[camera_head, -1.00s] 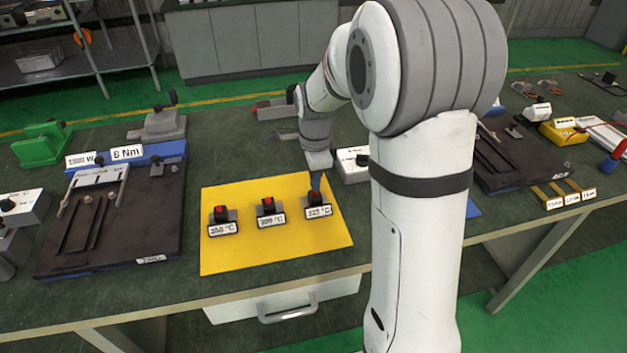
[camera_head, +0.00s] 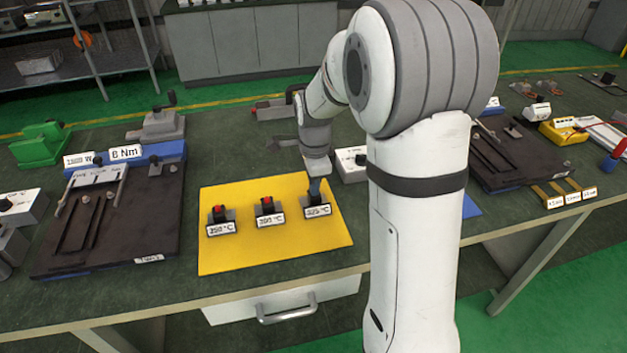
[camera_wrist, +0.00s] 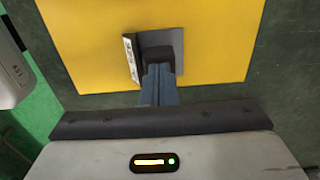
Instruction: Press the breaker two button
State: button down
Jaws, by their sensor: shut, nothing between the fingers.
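Three small grey button boxes stand on a yellow mat (camera_head: 225,255). The left box (camera_head: 220,221) and the middle box (camera_head: 269,214) each show a red button on top and a white temperature label. The right box (camera_head: 317,211) has a similar label, and its red button is hidden by my gripper (camera_head: 315,192). My gripper is shut and empty, pointing down with its tips at the top of that right box. In the wrist view the shut fingers (camera_wrist: 158,72) meet the grey box (camera_wrist: 163,42). No label reading breaker two is legible.
A dark fixture plate (camera_head: 110,225) lies left of the mat. A white box (camera_head: 350,164) with a black knob stands just behind and right of the mat. A drawer (camera_head: 285,300) hangs under the table edge. The mat's front is clear.

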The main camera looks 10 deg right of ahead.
notch_tip(320, 180, up, 14)
jog(key=p, duration=0.3)
dwell(0.4)
jog(key=s+f+n+t, duration=0.2)
jog(key=s+f+n, duration=0.1)
jog(key=s+n, duration=1.5)
jog(key=s, duration=0.3)
jog(key=shift+s, duration=0.15)
